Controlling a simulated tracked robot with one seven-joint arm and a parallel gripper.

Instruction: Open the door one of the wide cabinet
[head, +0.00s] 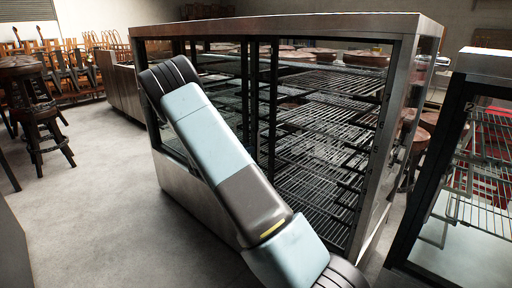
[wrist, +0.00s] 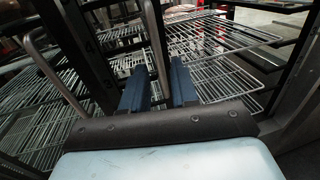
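The wide cabinet (head: 295,25) is a steel-framed display case with dark uprights and several wire shelves, at the middle of the head view. In the wrist view its wire shelves (wrist: 215,45) lie beyond my gripper (wrist: 158,82). The gripper's two blue fingers are apart. A slim metal bar handle (wrist: 153,35) runs between them, with visible gaps; I cannot tell whether it touches either finger. A second curved bar handle (wrist: 50,72) is at the left. Between the handles is a dark upright (wrist: 82,40) marked 4 and 3. My gripper does not show in the head view.
A second glass cabinet (head: 490,62) with a bar handle stands close at the right. Dark stools (head: 35,105) and stacked chairs (head: 75,65) are at the far left. Bare floor (head: 100,190) is free at the left. My arm crosses the wide cabinet's front.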

